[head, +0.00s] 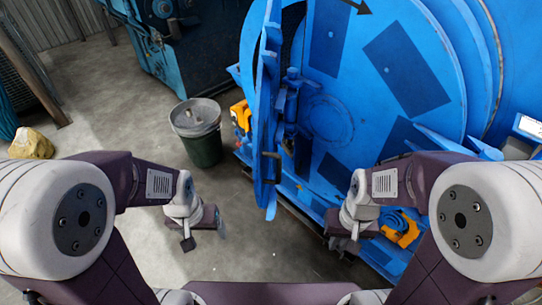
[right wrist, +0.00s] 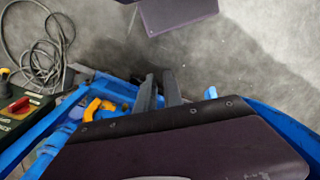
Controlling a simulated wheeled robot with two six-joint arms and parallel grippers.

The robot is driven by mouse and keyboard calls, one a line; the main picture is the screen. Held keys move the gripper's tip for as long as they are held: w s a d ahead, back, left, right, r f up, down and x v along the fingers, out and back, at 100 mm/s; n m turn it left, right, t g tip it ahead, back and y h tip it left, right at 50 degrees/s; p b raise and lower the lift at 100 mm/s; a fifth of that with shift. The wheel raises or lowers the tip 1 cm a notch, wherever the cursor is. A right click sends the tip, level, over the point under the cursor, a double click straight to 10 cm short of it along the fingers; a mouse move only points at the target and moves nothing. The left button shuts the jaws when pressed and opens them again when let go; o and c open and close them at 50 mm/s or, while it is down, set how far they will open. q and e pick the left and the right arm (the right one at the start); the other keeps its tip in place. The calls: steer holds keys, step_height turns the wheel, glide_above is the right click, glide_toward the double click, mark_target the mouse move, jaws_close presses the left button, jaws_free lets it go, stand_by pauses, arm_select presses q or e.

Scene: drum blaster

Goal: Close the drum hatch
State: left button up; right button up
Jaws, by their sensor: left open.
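The drum (head: 385,60) is a large blue round machine filling the right of the head view. Its hatch (head: 268,100) looks like a blue panel seen nearly edge-on, standing out from the drum's face, swung open. A dark handle (head: 271,155) sticks out at its lower part. My left gripper (head: 204,236) is open and empty, left of the hatch's lower end and apart from it. My right gripper (head: 345,240) is low in front of the drum, right of the hatch. In the right wrist view its fingers (right wrist: 160,90) show a narrow gap with nothing between them.
A yellow rock (head: 32,144) lies at far left, and a dark blue machine (head: 165,45) stands behind. Orange parts (head: 402,230) sit low on the drum's frame. Concrete floor between bin and left arm is clear.

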steer(key=s+a+r+m+g+y, duration=0.1)
steer(key=a, duration=0.1)
steer(key=s+a+m+g+y, duration=0.1)
steer(key=a, duration=0.1)
steer(key=a+r+m+y, duration=0.1)
steer(key=a, duration=0.1)
steer(key=shift+s+r+g, duration=0.3)
steer(key=shift+s+g, duration=0.1)
jaws_close()
steer(key=w+a+r+m+g+y, duration=0.1)
steer(key=w+a+r+m+y, duration=0.55)
steer(key=y, duration=0.25)
steer(key=w+d+m+t+y, duration=0.1)
steer(key=w+m+y, duration=0.2)
steer(key=w, duration=0.2)
steer(key=m+t+y, duration=0.2)
steer(key=m+t, duration=0.4)
glide_toward(259, 183)
steer(key=a, duration=0.2)
steer(key=a+b, duration=0.1)
steer(key=a, duration=0.3)
steer(key=shift+w+a+r+b, duration=0.1)
steer(key=shift+w+a+b, duration=0.1)
steer(key=shift+w+b, duration=0.15)
steer(key=shift+a, duration=0.25)
